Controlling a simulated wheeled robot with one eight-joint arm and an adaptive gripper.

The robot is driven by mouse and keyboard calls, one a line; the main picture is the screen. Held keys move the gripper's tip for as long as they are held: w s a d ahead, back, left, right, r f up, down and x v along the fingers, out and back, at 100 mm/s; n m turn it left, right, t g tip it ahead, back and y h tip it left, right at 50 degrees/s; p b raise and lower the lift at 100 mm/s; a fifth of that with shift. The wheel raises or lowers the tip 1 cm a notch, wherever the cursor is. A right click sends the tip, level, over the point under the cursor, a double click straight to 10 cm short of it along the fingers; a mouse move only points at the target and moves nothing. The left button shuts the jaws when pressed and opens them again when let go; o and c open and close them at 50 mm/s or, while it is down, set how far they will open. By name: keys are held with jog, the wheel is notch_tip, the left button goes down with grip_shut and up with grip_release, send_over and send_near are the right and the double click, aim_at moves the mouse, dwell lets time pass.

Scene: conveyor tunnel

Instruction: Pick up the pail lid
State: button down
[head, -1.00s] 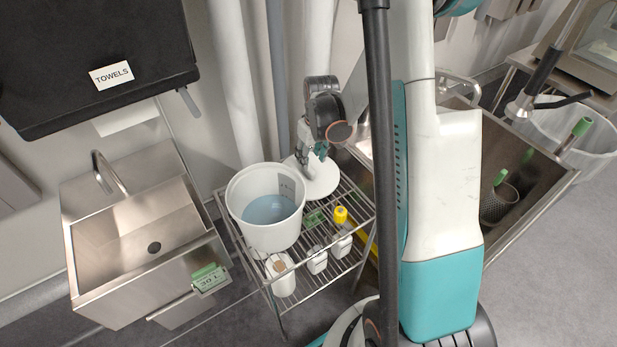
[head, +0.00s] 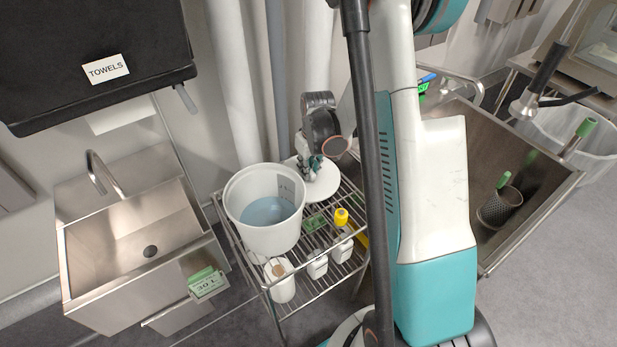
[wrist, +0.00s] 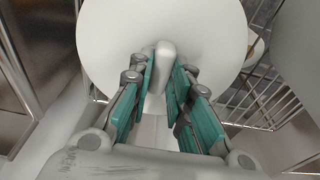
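The pail lid (head: 323,192) is a white disc lying on the wire rack, just right of the pail, and its edge is partly behind the pail. In the wrist view the lid (wrist: 105,45) fills the upper middle, with a raised white handle (wrist: 163,60) at its centre. My gripper (head: 312,170) is down at the lid. In the wrist view my gripper (wrist: 165,78) has its teal-padded fingers on either side of the handle, open with narrow gaps. The white pail (head: 268,232) holds bluish water.
The wire rack (head: 322,289) has bottles on its lower shelf, one with a yellow cap (head: 341,217). A small steel sink (head: 130,235) is at left and a larger sink basin (head: 540,190) at right. Pipes (head: 235,90) rise behind the rack.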

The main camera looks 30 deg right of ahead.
notch_tip(320, 180, up, 20)
jog(key=p, duration=0.7)
dwell(0.7)
